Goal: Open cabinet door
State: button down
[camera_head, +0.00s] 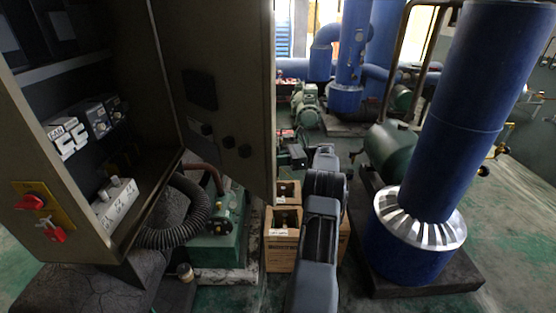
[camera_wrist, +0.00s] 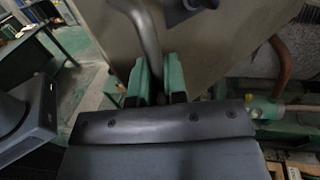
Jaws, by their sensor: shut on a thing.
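The grey cabinet (camera_head: 70,190) stands at the left with its interior in view. Its door (camera_head: 228,60) is swung wide open, its inner face toward the head camera. In the wrist view, the door's outer face (camera_wrist: 225,50) fills the upper middle, with a curved grey handle (camera_wrist: 147,35) on it. My gripper (camera_wrist: 157,80) has its two green fingers on either side of the handle's lower end, closed on it. In the head view my arm reaches past the door's free edge, and the door hides the handle.
A large blue pipe (camera_head: 450,120) on a dark plinth stands close at right. A green machine base with a black hose (camera_head: 190,215) sits below the door. Open floor lies at far right.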

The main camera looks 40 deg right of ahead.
jog(key=shift+w+d, duration=0.15)
jog(key=shift+d, duration=0.05)
jog(key=shift+r, duration=0.1)
jog(key=c, duration=1.3)
grip_release()
jog(key=shift+w+a, duration=0.1)
jog(key=shift+a, duration=0.05)
jog(key=shift+o, duration=0.6)
jog(key=shift+d, duration=0.3)
